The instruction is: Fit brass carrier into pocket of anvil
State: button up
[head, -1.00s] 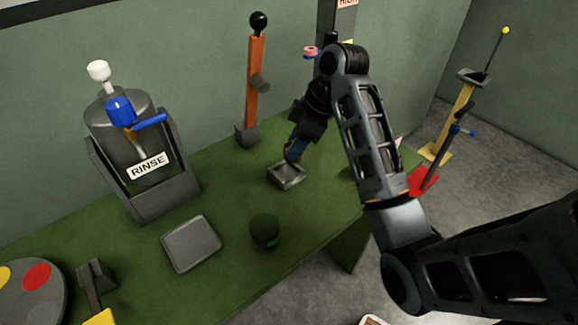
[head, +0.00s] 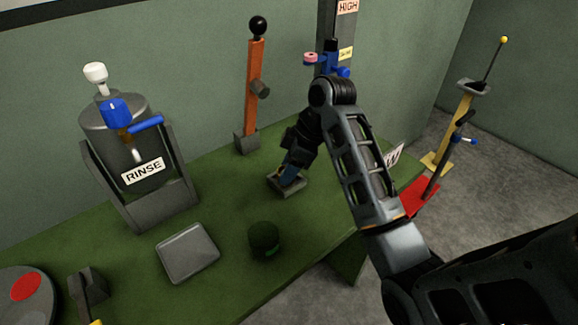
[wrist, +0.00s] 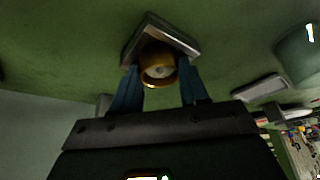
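The anvil (head: 294,188) is a small grey square block on the green bench. In the wrist view, the anvil (wrist: 181,42) is a metal square just beyond the fingertips. The brass carrier (wrist: 157,72) is a round golden piece between the blue fingers of my gripper (wrist: 160,80), which appear shut on it. In the head view, my gripper (head: 286,177) points down at the anvil and covers part of it. The carrier overlaps the anvil in the wrist view; its lower end and the pocket are hidden, so I cannot tell whether it is seated.
A grey tray (head: 187,252) and a dark green round knob (head: 264,238) are in front of the anvil. A rinse canister (head: 125,155) stands left, an orange post (head: 256,90) behind. A blue-handled post (head: 335,50) rises behind my arm.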

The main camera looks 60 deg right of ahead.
jog(key=o, duration=0.4)
jog(key=shift+o, duration=0.2)
jog(key=p+v, duration=0.5)
jog(key=v, duration=0.7)
dwell(0.4)
jog(key=shift+r, duration=0.15)
